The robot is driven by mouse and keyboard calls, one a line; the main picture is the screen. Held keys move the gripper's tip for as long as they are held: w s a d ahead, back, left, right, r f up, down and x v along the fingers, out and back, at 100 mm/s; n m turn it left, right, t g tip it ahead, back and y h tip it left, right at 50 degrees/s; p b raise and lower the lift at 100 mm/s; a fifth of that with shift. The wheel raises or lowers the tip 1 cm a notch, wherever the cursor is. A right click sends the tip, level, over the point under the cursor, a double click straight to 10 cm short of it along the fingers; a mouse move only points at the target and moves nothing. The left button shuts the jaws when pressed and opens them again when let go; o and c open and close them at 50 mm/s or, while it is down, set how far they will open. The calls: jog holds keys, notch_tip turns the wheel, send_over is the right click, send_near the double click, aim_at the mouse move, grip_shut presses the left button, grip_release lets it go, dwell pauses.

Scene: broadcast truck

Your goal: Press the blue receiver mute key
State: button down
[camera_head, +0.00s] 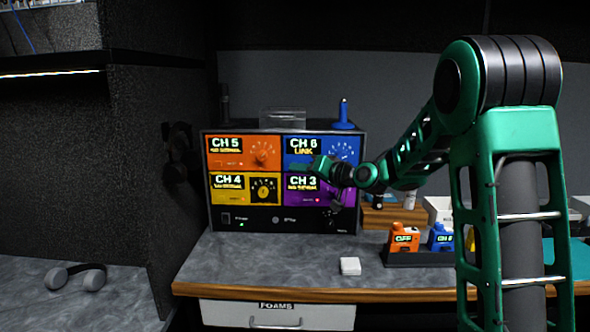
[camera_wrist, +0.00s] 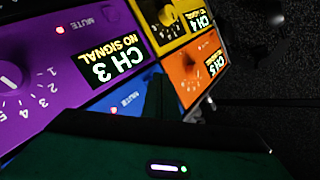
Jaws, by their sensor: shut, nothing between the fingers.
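The blue receiver (camera_head: 322,145) is the upper right panel of the rack in the head view. Its display (camera_head: 297,146) reads CH 6 LINK. My green gripper (camera_head: 317,166) is in front of its lower left part and hides the mute key there. In the wrist view, part of the blue panel (camera_wrist: 126,98) shows beside my gripper (camera_wrist: 158,98), with a MUTE label and a small red light. The fingers are shut and empty, with their tips close to the panel. I cannot tell whether they touch the key.
The orange CH 5 (camera_head: 225,158), yellow CH 4 (camera_head: 221,194) and purple CH 3 (camera_head: 338,193) panels adjoin the blue one. A blue antenna (camera_head: 344,115) stands on the rack. A white block (camera_head: 350,266) and a dark tray with orange and blue packs (camera_head: 405,238) lie on the counter.

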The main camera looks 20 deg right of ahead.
jog(key=shift+w+d, duration=0.1)
jog(key=shift+w, duration=0.1)
dwell(0.5)
jog(key=shift+s, duration=0.5)
jog(key=shift+s+a, duration=0.1)
jog(key=shift+a, duration=0.1)
jog(key=s, duration=0.2)
jog(key=s+a, duration=0.1)
jog(key=s, duration=0.2)
jog(key=shift+s+a, duration=0.3)
jog(key=shift+a, duration=0.1)
